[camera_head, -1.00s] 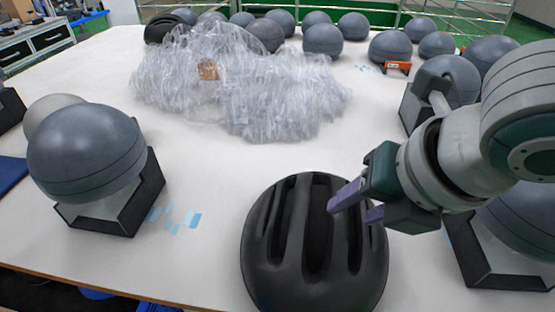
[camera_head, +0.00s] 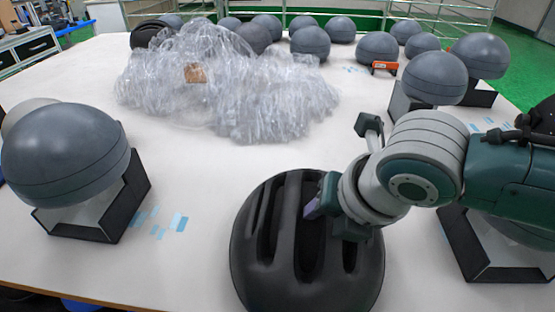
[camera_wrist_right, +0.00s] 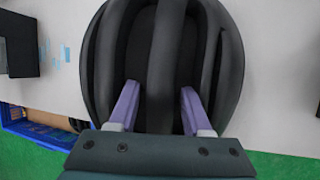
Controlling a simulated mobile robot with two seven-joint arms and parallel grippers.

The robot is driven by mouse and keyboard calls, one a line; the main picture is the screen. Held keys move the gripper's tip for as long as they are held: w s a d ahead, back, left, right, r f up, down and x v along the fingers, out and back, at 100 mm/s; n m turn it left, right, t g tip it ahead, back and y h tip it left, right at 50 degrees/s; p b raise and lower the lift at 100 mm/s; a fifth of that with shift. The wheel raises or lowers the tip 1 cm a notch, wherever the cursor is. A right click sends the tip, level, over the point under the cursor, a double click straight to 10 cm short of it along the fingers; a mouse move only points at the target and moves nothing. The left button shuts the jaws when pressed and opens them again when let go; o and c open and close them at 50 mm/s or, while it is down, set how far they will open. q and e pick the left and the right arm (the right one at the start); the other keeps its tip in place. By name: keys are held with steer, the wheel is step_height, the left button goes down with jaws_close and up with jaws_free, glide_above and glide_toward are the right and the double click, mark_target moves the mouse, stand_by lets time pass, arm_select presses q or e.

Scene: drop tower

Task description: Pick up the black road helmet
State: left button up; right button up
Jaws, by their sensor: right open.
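The black road helmet (camera_head: 283,262) sits on the white table near its front edge, with long vents running along its shell. My right gripper (camera_head: 330,212) is at the helmet's upper right side in the head view. Its two purple fingers are apart. In the right wrist view the helmet (camera_wrist_right: 164,60) fills the middle, and the open fingers of the right gripper (camera_wrist_right: 158,105) straddle one of its ribs, with the tips at the vents. I cannot tell whether the fingers touch the shell. My left gripper is out of view.
A grey dome on a black stand (camera_head: 65,155) is at the left, another stand (camera_head: 490,255) is at the right under my arm. Crumpled clear plastic (camera_head: 235,85) lies at the back centre, with several grey domes behind. The table between is clear.

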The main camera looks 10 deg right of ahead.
steer(key=shift+c, duration=0.4)
jaws_close()
steer(key=shift+r, duration=0.15)
